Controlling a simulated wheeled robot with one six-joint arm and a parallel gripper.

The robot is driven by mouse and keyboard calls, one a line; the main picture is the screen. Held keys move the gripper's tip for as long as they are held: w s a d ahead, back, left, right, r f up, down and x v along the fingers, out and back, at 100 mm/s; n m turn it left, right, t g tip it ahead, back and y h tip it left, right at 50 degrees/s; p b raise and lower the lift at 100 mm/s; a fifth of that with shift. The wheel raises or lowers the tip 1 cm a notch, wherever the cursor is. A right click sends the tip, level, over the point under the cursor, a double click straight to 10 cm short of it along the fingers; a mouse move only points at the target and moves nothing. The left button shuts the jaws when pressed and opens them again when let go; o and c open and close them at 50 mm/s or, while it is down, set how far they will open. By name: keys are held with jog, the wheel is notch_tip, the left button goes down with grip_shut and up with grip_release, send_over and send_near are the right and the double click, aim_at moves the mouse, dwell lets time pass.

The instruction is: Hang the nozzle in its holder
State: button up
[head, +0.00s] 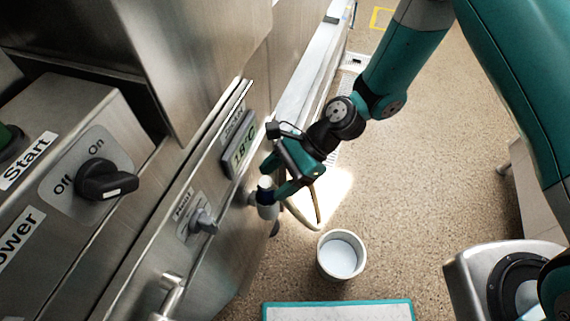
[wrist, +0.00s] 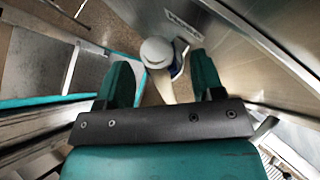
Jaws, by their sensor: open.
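The nozzle (head: 267,205) is a grey piece with a dark blue band, upright against the steel front panel below the temperature display. A pale hose (head: 302,214) hangs in a loop beside it. In the wrist view the nozzle (wrist: 157,52) shows its round grey end and a blue part between the fingers, close to the steel panel. My gripper (head: 274,177) is at the nozzle's top; in the wrist view my gripper (wrist: 162,72) is open, with a finger on either side and visible gaps. The holder is mostly hidden; I cannot tell how the nozzle sits in it.
The steel panel carries an 18°C display (head: 240,148), a small grey knob (head: 204,222) and a black Off/On knob (head: 104,180). A white bucket (head: 328,274) stands on the floor below, near a teal-edged white board (head: 338,313). The speckled floor to the right is mostly clear.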

jog(key=p+v, duration=0.1)
jog(key=v, duration=1.7)
jog(key=s+d+r+n+t+h+p, duration=0.1)
jog(key=s+r+n+p, duration=0.2)
jog(key=s+r+n, duration=0.2)
jog(key=s+d+r+n+t+h+p, duration=0.1)
jog(key=s+r+n+t+h+p, duration=0.1)
jog(key=s+r+n, duration=0.3)
jog(key=s+d+r+n+t+h+p, duration=0.1)
jog(key=s+r+n+p, duration=0.3)
jog(key=r+n, duration=0.6)
jog(key=shift+s+d+r+t+h, duration=0.35)
jog(key=shift+s+r+h, duration=0.45)
jog(key=shift+r, duration=2.15)
jog(key=shift+s, duration=0.2)
